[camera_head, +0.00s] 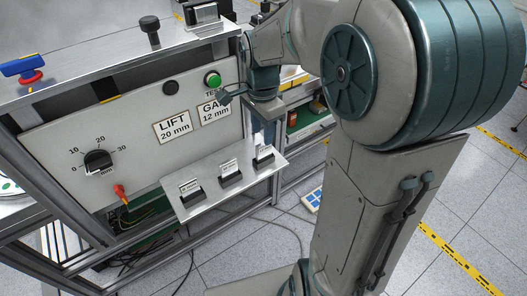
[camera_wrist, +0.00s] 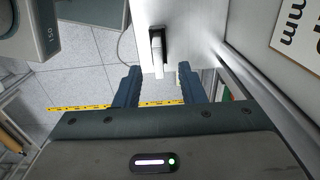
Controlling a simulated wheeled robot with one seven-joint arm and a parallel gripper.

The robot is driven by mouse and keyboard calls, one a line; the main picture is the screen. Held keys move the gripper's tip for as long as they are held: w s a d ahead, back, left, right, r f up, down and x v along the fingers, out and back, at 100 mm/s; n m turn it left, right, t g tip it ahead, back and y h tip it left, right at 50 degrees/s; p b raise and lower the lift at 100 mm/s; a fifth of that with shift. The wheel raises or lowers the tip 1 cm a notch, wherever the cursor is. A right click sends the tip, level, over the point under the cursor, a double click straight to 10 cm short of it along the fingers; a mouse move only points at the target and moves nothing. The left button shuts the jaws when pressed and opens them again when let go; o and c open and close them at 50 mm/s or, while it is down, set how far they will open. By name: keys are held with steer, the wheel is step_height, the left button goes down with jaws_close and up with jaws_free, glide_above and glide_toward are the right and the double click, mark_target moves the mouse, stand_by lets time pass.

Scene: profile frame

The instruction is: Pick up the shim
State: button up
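Three small blocks stand in dark holders on a pale shelf (camera_head: 216,186) that juts from the front panel; each has a small pale label or face. They are the left block (camera_head: 190,187), the middle block (camera_head: 229,168) and the right block (camera_head: 264,154). The frames do not make clear which one is the shim. My gripper (camera_wrist: 158,67) is open, with one finger on each side of a pale upright piece in a black holder (camera_wrist: 157,33), which looks like the right one. I cannot tell whether they touch.
The panel (camera_head: 70,140) carries a dial (camera_head: 98,161), a green button (camera_head: 212,80), a red lever (camera_head: 121,193) and labels reading LIFT 20 mm (camera_head: 173,127) and GAP 12 mm (camera_head: 214,112). The panel rises close on the right in the wrist view. Cables lie on the floor below.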

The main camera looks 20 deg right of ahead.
mark_target(264, 153)
step_height(264, 153, down, 5)
steer(key=shift+d+f+p, duration=0.1)
steer(key=shift+d+p, duration=0.05)
steer(key=shift+p, duration=0.35)
steer(key=shift+s, duration=0.1)
steer(key=shift+c, duration=0.3)
jaws_close()
